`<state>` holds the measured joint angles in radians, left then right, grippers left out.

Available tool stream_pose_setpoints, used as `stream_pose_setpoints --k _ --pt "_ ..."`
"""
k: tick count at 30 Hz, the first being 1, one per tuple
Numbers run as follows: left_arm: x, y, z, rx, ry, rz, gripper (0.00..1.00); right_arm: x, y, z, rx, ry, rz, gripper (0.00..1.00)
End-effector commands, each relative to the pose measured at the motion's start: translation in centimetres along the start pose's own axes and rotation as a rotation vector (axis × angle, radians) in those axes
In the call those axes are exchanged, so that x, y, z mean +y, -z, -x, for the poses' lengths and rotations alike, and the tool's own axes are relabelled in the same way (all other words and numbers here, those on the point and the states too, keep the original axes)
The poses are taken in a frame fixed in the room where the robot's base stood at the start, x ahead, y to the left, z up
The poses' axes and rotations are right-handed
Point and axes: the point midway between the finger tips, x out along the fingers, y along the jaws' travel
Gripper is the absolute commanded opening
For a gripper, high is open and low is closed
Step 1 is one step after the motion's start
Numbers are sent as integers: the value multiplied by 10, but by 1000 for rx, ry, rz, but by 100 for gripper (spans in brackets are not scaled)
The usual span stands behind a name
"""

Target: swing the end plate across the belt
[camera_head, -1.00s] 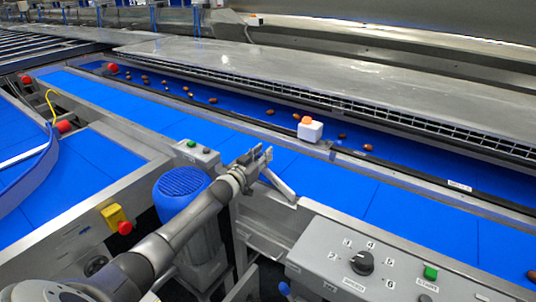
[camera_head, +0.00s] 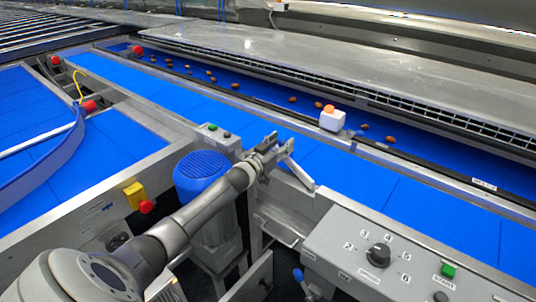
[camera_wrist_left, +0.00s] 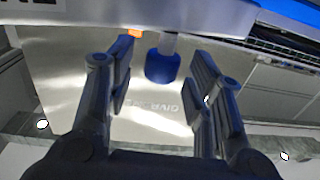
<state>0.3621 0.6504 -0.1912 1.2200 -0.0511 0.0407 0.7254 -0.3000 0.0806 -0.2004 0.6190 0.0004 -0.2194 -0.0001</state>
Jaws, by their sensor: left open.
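A short pale metal bar (camera_head: 301,174) stands at the near edge of the blue belt (camera_head: 345,172), just past my left gripper (camera_head: 283,147); it looks like the end plate, but I cannot be sure. The gripper is open, near the belt's edge in the head view. In the left wrist view, a blue knob (camera_wrist_left: 162,67) on a pale stem shows between the two open fingers, without visible contact. A metal surface with upside-down lettering lies behind it. How the knob joins the plate is unclear. My right gripper is out of view.
A grey control box (camera_head: 355,245) with a dial and green button stands at the front right. A blue motor (camera_head: 202,172) is left of the gripper. Several brown dates lie on the far blue belt (camera_head: 262,92), near a white box with an orange top (camera_head: 332,120).

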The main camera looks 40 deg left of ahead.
Motion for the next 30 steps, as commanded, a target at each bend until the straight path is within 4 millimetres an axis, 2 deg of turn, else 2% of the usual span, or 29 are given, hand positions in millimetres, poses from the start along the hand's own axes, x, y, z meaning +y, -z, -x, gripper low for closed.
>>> stream_pose_setpoints --k 18,24,30 --pt "0 -1 88 -3 -1 -1 48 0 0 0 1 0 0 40" --pt "0 0 103 -2 0 -1 48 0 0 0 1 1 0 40" --pt "0 0 106 -1 0 -1 48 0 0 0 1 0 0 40"
